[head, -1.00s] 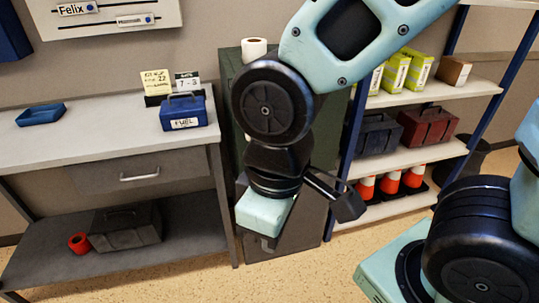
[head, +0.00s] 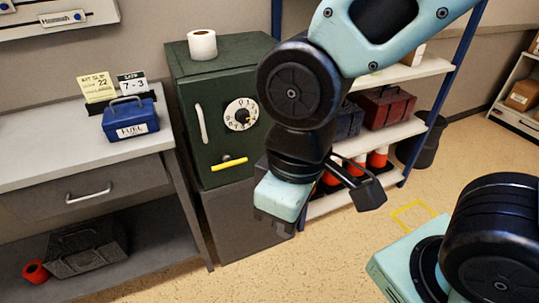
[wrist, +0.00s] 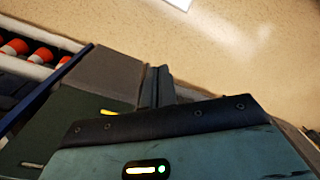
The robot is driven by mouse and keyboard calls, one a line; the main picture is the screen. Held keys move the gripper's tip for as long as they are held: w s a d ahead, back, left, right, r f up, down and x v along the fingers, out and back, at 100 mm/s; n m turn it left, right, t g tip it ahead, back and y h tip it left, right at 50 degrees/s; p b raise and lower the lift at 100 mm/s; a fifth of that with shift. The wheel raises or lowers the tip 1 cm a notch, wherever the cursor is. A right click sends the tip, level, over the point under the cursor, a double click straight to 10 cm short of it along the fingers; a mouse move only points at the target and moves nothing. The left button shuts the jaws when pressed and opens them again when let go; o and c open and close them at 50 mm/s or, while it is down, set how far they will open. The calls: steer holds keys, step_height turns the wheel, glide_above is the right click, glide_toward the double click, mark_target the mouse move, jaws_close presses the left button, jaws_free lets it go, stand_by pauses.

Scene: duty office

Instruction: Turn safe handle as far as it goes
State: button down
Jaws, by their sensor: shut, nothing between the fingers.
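The safe (head: 215,70) is a dark green box on a grey stand. Its front has a white dial (head: 241,114), a pale upright bar (head: 201,123) at the left and a yellow handle (head: 229,164) below the dial. The yellow handle lies nearly level, its right end slightly higher. My gripper (head: 280,231) is shut and empty, to the right of and lower than the yellow handle in the head view, apart from it. The wrist view shows its closed fingers (wrist: 157,82) and part of the yellow handle (wrist: 107,112); my gripper body hides much of the safe there.
A desk (head: 80,145) with a blue fuel box (head: 130,121) stands left of the safe. A paper roll (head: 202,44) sits on top of the safe. Shelves (head: 345,195) with toolboxes and cones stand close on the right. The floor (head: 340,260) in front is clear.

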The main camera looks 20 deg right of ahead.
steer(key=shift+d, duration=0.25)
steer(key=w+a+f+m+t+y+b, duration=0.35)
steer(key=w+f+t+b, duration=0.35)
steer(key=w+f+b, duration=0.85)
steer(key=w+d+f+m+t+h+b, duration=0.2)
steer(key=w+d+f+t+b, duration=0.1)
steer(key=w, duration=0.4)
steer(key=w+d+f+m+t+h+b, duration=0.2)
steer(key=w+d+t+b, duration=0.3)
steer(key=w+d+t, duration=0.2)
steer(key=shift+w+f, duration=0.4)
steer(key=shift+w, duration=0.3)
steer(key=shift+h, duration=0.25)
